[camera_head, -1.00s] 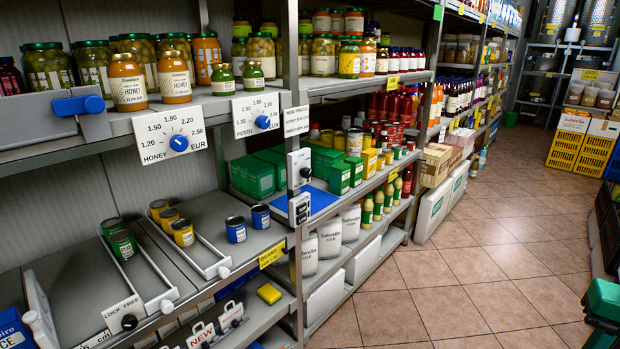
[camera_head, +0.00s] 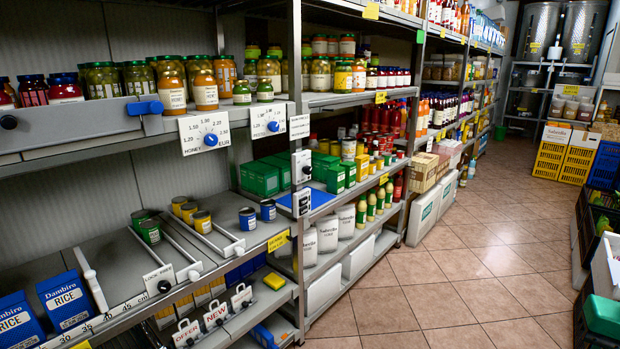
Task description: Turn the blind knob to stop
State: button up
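No knob in view is labelled as a blind knob, so I cannot tell which one it is. A black round knob (camera_head: 8,122) sits at the left end of a long grey housing (camera_head: 85,128) on the upper shelf edge. A blue lever (camera_head: 145,108) is on the same housing. A black knob on a white block (camera_head: 305,170) is on the shelf post. Another black knob (camera_head: 164,286) is by the "LOCK FREE" label. Blue pointer dials show on the honey price plate (camera_head: 211,140) and the pesto price plate (camera_head: 273,126). My gripper is not in view.
Glass jars (camera_head: 205,88) stand behind the upper shelf edge. Tins (camera_head: 202,222) and blue rice boxes (camera_head: 64,301) stand on the lower shelf. The tiled aisle floor (camera_head: 470,265) is clear. Yellow crates (camera_head: 550,160) stand at the far end; dark crates line the right side.

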aim_at(307, 169)
jog(key=u, duration=0.25)
jog(key=i, duration=1.05)
jog(key=z, duration=0.25)
